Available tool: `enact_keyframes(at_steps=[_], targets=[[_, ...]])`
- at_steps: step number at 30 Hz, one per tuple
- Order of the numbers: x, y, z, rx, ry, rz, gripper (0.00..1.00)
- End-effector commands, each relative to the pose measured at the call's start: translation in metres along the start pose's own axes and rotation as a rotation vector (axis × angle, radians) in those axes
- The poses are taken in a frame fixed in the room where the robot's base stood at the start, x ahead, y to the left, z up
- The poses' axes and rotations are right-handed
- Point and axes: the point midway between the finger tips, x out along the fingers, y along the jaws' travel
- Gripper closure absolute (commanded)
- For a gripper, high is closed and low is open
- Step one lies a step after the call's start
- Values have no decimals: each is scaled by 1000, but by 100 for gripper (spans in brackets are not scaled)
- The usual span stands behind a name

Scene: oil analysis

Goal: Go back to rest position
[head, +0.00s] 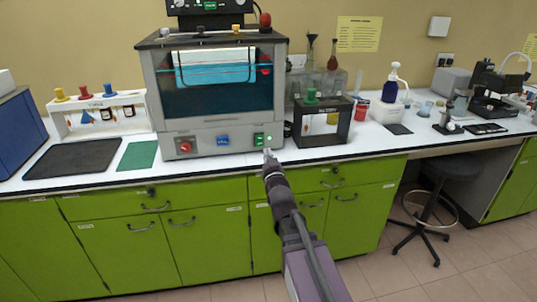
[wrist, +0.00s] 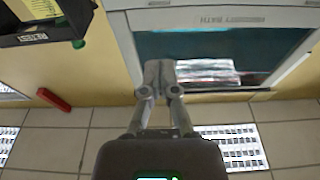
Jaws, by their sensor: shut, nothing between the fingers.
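My gripper (head: 268,153) is at the end of my extended arm, in front of the lower right of the viscosity bath (head: 165,140) in the head view. Its tips are close to the green-lit button (head: 262,139) on the bath's front panel; I cannot tell whether they touch it. In the wrist view my gripper (wrist: 160,68) has its fingers together and empty, with the bath's labelled front (wrist: 215,18) and window beyond them.
A black-framed stand (head: 322,140) is right of the bath. A white rack (head: 98,102), dark mat (head: 72,158) and green mat (head: 138,155) are to the left. Green cabinets (head: 110,255) stand below the white worktop. A stool (head: 445,190) is at the right.

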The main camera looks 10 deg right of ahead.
Motion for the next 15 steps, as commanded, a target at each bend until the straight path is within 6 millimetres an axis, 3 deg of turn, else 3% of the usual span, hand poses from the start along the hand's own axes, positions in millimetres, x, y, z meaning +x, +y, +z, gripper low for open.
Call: enact_keyframes(at_steps=[8, 15], targets=[[-1, 0, 4, 0, -24, -1, 100], [-9, -1, 33, 0, -186, -10, 100]])
